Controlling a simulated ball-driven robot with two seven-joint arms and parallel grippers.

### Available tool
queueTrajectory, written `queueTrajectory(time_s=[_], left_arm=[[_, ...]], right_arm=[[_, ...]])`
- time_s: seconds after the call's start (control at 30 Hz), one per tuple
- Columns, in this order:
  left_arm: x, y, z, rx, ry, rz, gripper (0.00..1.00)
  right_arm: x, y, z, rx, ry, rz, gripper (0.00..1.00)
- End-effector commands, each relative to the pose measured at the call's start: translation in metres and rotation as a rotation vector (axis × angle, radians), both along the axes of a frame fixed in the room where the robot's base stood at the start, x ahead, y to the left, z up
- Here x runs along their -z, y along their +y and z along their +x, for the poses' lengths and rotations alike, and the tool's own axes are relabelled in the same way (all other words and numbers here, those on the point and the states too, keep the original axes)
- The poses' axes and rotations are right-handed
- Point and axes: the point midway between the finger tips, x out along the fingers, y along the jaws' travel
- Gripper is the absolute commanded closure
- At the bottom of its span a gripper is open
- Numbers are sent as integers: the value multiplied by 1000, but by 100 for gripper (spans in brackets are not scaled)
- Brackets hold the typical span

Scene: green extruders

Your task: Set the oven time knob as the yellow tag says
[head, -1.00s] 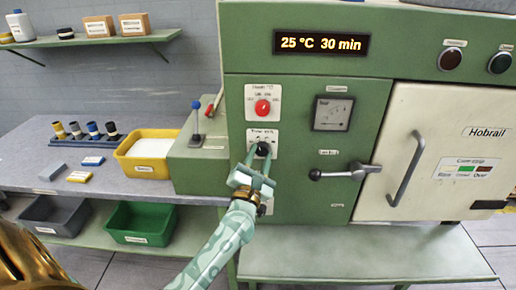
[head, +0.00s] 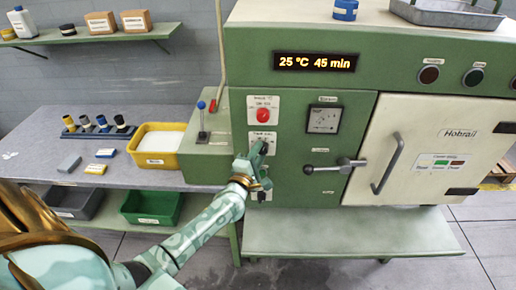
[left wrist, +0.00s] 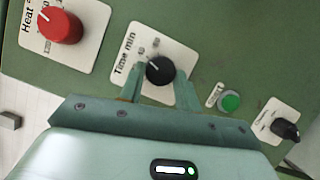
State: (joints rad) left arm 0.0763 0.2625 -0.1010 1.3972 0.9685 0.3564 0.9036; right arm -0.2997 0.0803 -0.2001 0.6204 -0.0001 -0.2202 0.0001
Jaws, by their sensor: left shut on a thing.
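The black time knob (left wrist: 160,70) sits on a white "Time min" plate (left wrist: 133,50) on the green oven front. Its white pointer line points to the upper left in the left wrist view. My left gripper (head: 258,150) is shut on this knob, with one finger on each side; the gripper also shows in the left wrist view (left wrist: 159,78). In the head view the fingers mostly hide the knob. The oven display (head: 315,62) reads 25 °C 45 min. I cannot make out a readable yellow tag. My right gripper is not in view.
A red heat knob (head: 263,116) is above the time knob. A green button (left wrist: 229,101) and a small black knob (left wrist: 286,130) are close by. A yellow bin (head: 157,160) stands on the left bench.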

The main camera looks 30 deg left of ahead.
Motion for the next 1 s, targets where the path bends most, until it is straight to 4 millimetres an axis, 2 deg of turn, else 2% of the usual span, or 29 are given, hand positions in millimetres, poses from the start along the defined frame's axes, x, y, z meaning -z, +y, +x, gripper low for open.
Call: queueTrajectory(time_s=[0.17,0.63,0.67,0.7,0.73,1.0], left_arm=[[-2,0,0,0,19,31,90],[0,0,0,1,26,43,90],[0,0,0,1,26,43,61],[0,0,0,1,26,43,50],[0,0,0,1,26,43,45],[0,0,0,0,26,41,45]], right_arm=[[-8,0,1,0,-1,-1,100],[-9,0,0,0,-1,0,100],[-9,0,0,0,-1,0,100],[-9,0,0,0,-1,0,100],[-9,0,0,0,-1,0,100],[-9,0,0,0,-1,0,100]])
